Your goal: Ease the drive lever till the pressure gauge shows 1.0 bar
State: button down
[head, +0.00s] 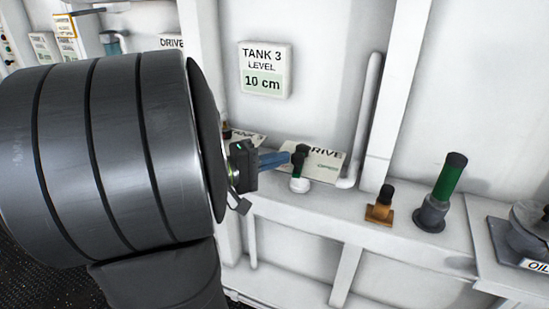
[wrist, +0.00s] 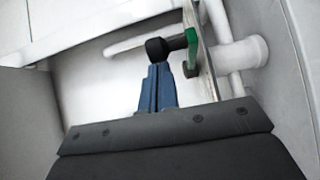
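The drive lever (head: 300,158) has a black knob, a green part and a white base. My gripper (head: 286,157) points at the lever from the left. In the wrist view, the blue fingers of my gripper (wrist: 157,67) are together with nothing visible between them. I cannot tell whether the tips touch the knob. No pressure gauge reading is legible.
A panel reads TANK 3 LEVEL 10 cm (head: 264,70). To the right are an orange-brown fitting (head: 379,212), a green-handled lever (head: 447,180) and an OIL unit (head: 528,235). A white pipe (head: 368,110) rises behind the ledge.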

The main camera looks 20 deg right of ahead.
aim_at(296, 161)
jog(key=s+d+n+t, duration=0.1)
jog(key=t, duration=0.1)
jog(key=s+d+n+t+y, duration=0.1)
jog(key=n+t, duration=0.1)
jog(key=shift+s+d+t, duration=0.15)
jog(key=shift+s+t, duration=0.15)
jog(key=shift+s, duration=0.05)
jog(key=shift+s+d, duration=0.35)
jog(key=shift+d, duration=0.25)
jog(key=shift+s+d, duration=0.3)
jog(key=shift+d, duration=0.3)
jog(key=v, duration=1.2)
jog(key=shift+w+d, duration=0.1)
jog(key=shift+x, duration=5.75)
